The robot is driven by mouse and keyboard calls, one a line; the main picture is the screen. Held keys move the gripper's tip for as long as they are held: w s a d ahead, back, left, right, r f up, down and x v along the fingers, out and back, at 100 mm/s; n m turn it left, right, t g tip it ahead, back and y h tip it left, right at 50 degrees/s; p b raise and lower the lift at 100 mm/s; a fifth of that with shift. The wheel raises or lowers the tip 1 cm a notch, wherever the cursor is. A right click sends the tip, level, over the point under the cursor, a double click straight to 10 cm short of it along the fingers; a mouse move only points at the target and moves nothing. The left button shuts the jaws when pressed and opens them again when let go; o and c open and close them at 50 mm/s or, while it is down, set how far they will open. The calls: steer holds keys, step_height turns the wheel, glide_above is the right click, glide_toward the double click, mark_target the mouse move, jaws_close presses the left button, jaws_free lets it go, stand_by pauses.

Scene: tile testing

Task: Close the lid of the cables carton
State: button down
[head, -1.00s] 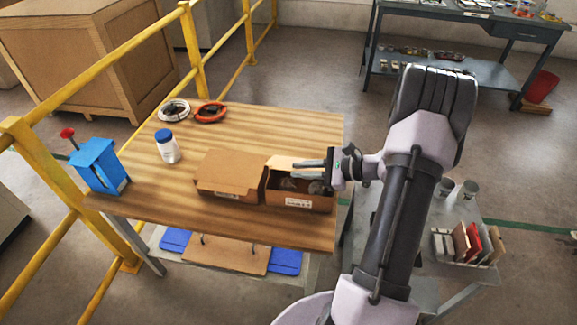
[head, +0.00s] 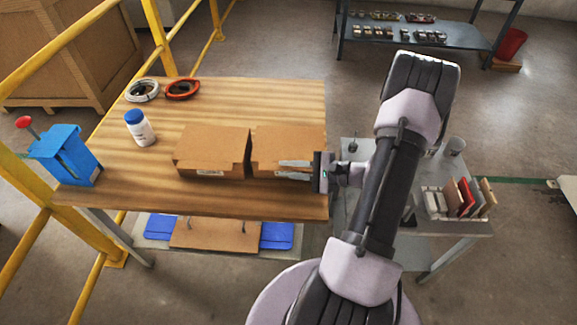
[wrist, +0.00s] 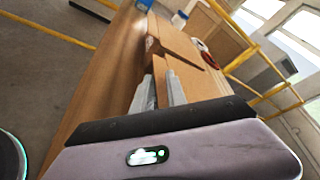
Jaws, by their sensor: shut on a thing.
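Two brown cardboard cartons stand side by side near the front edge of the table. The right carton (head: 262,169) has its lid (head: 290,140) down over the top, hiding its contents. The left carton (head: 209,164) is also covered by its lid (head: 212,140). Their labels are too small to read, so I cannot tell which is the cables carton. My gripper (head: 279,169) is at the front right of the right carton, its fingers pointing left, shut on that carton's lid edge. In the wrist view cardboard (wrist: 160,82) shows between the fingers (wrist: 160,75).
A blue device (head: 65,156) is at the left table edge. Yellow railings (head: 158,35) run behind. Bare tabletop (head: 260,100) lies behind the cartons.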

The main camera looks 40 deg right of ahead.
steer(key=shift+s+a+f, duration=0.15)
steer(key=shift+s+f, duration=0.05)
steer(key=shift+f, duration=0.45)
steer(key=c, duration=1.6)
jaws_free()
steer(key=shift+c, duration=0.2)
steer(key=shift+w+f, duration=0.1)
steer(key=shift+w, duration=0.1)
steer(key=shift+s+d+r, duration=0.2)
steer(key=shift+d+r, duration=0.05)
steer(key=p+v, duration=0.5)
steer(key=v, duration=1.2)
steer(key=shift+p, duration=0.3)
steer(key=shift+w+r, duration=0.1)
